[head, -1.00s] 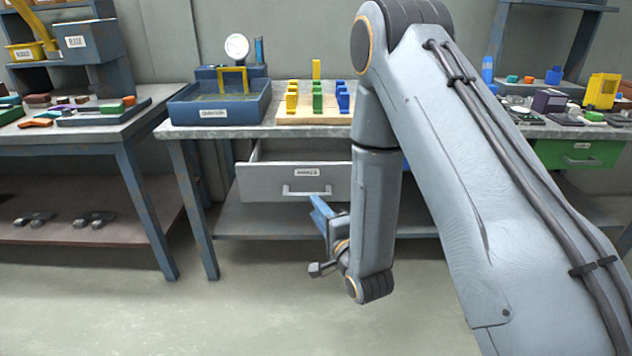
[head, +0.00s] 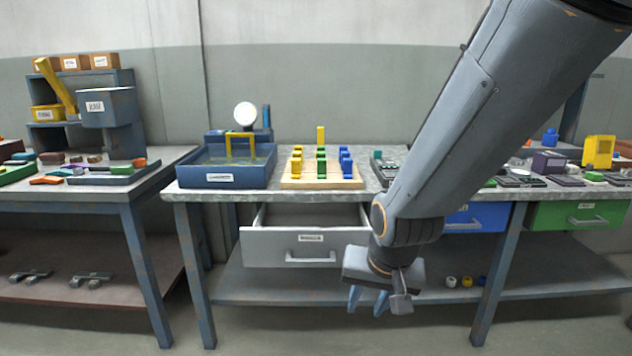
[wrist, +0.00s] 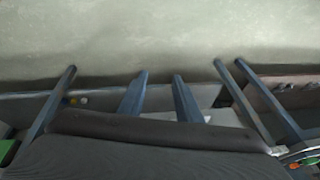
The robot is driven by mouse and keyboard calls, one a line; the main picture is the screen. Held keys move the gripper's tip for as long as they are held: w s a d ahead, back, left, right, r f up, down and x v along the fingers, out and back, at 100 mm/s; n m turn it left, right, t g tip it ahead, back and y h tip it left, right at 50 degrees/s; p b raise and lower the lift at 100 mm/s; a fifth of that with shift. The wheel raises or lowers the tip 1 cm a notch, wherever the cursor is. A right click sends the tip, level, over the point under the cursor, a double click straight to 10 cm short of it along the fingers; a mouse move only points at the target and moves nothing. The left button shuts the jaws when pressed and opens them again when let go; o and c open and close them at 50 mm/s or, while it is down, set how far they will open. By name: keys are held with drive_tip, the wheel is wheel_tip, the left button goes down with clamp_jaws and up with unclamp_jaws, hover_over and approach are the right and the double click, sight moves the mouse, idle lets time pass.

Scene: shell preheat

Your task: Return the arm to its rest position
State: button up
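My arm reaches in from the upper right of the head view and hangs down in front of the middle bench. My gripper (head: 367,305) is at its lower end, with its blue fingers pointing down. It is in the air before the bench, right of the open grey drawer's handle. In the wrist view my gripper (wrist: 160,77) shows two blue fingers spread apart with nothing between them, so it is open and empty.
The grey drawer (head: 280,247) stands pulled out under the middle bench (head: 387,158). On the bench are a blue basin (head: 190,178) and a wooden peg board (head: 290,184). A blue drawer (head: 487,219) and a green drawer (head: 552,215) look shut. The floor in front is clear.

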drive_tip(key=s+d+r+n+g, duration=0.1)
drive_tip(key=s+r+n+g, duration=0.15)
drive_tip(key=s, duration=0.45)
drive_tip(key=s+d+r+n+g, duration=0.1)
drive_tip(key=s+r+g, duration=0.15)
drive_tip(key=s, duration=0.45)
drive_tip(key=d+r+m+t+h+p, duration=0.1)
drive_tip(key=d+r+p, duration=0.5)
drive_tip(key=p, duration=0.7)
drive_tip(key=shift+d+r+m+p, duration=0.35)
drive_tip(key=shift+d+m, duration=0.1)
drive_tip(key=shift+d, duration=0.3)
